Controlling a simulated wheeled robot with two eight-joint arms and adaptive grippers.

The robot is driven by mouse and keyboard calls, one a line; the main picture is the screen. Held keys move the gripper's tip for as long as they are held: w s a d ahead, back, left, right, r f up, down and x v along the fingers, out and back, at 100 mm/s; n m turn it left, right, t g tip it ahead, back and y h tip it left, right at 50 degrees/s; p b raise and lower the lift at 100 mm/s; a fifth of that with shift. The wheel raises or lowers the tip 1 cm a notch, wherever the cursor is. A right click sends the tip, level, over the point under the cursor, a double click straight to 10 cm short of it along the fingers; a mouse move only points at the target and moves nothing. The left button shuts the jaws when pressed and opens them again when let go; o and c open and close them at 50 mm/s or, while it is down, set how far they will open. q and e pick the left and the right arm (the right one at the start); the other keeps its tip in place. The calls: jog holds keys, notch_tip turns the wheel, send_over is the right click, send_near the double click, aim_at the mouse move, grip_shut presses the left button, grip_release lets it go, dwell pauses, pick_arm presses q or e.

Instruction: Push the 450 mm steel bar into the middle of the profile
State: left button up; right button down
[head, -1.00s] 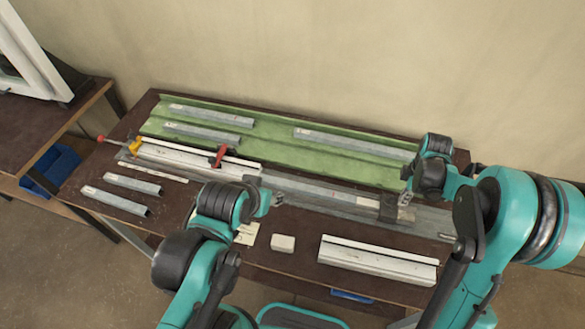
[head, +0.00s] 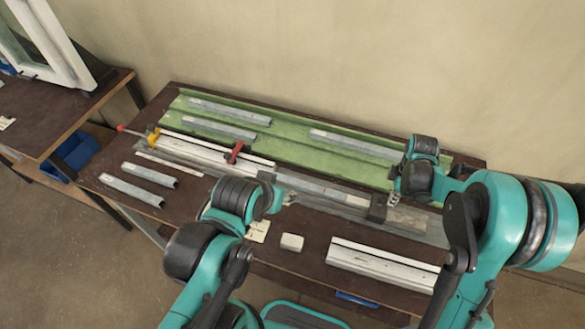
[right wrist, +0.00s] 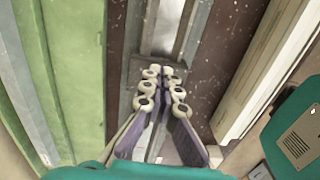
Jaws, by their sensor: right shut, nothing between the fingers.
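The white profile (head: 205,157) lies along the bench at left, held by a red clamp (head: 237,152). A grey steel bar (head: 325,193) lies in line with it on a metal rail; its left end meets the profile's right end and is hidden there. I cannot read its length. A dark block (head: 378,207) stands at the bar's right end. My right gripper (head: 393,199) is shut and empty at the block's right side; the right wrist view shows its closed fingers (right wrist: 164,80) over the block (right wrist: 137,75). My left gripper (head: 288,197) is just in front of the bar; its fingers are too small to judge.
A green tray (head: 290,146) at the back holds several grey bars. Two more bars (head: 131,190) lie at front left. A loose white profile (head: 383,265) and a small pale block (head: 292,242) lie in front of the rail. A yellow-and-red clamp (head: 153,138) is at the profile's left end.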

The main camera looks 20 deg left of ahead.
jog(key=shift+a, duration=0.75)
jog(key=shift+a+b, duration=0.75)
jog(key=shift+a, duration=6.75)
jog(key=shift+a+b, duration=0.35)
jog(key=shift+a, duration=6.55)
jog(key=shift+d, duration=0.1)
jog(key=shift+d, duration=0.7)
notch_tip(320, 180, up, 7)
jog(key=p, duration=0.3)
jog(key=shift+p, duration=0.3)
